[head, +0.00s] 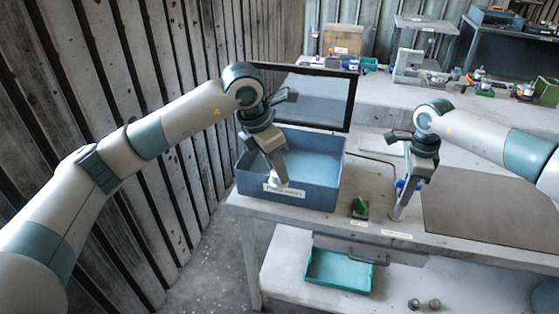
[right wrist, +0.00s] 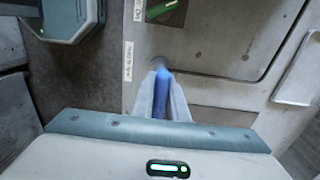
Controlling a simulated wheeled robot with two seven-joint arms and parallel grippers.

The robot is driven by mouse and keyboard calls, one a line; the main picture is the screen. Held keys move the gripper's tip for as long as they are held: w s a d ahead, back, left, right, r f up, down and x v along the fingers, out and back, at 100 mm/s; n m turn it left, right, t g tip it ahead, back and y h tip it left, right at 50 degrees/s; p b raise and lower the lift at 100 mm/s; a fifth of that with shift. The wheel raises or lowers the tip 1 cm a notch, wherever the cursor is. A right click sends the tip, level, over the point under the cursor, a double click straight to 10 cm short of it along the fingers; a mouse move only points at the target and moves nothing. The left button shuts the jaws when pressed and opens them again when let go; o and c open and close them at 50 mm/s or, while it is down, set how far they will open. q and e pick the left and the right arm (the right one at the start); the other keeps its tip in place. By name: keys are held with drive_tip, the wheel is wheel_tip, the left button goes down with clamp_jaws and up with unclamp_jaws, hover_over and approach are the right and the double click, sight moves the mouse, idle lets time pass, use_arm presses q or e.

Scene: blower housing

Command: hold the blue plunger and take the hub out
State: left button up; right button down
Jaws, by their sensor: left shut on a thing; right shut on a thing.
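My right gripper (head: 397,212) points down at the bench, with its fingers shut around the blue plunger (right wrist: 160,98). In the right wrist view the plunger stands between the two grey fingers (right wrist: 161,100), its far end at the bench-top panel. A bit of blue also shows beside the fingers in the head view. My left gripper (head: 278,180) hangs over the front part of the blue bin (head: 325,172), shut on a small pale thing that seems to be the hub; the fingers mostly hide it. The rest of the housing cannot be made out.
A green switch (head: 360,207) sits on the bench left of my right gripper. A dark mat (head: 480,210) lies to the right. A dark-framed panel (head: 315,98) stands behind the bin. A teal tray (head: 338,270) is on the lower shelf, with two round knobs (head: 434,303) nearby.

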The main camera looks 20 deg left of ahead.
use_arm(q)
drive_tip(key=shift+s, duration=0.2)
idle(0.3)
use_arm(e)
drive_tip(key=shift+r, duration=2.05)
drive_tip(key=c, duration=1.7)
unclamp_jaws()
drive_tip(key=shift+o, duration=0.2)
drive_tip(key=shift+r, duration=0.15)
wheel_tip(320, 180, up, 12)
drive_tip(key=shift+f, duration=0.25)
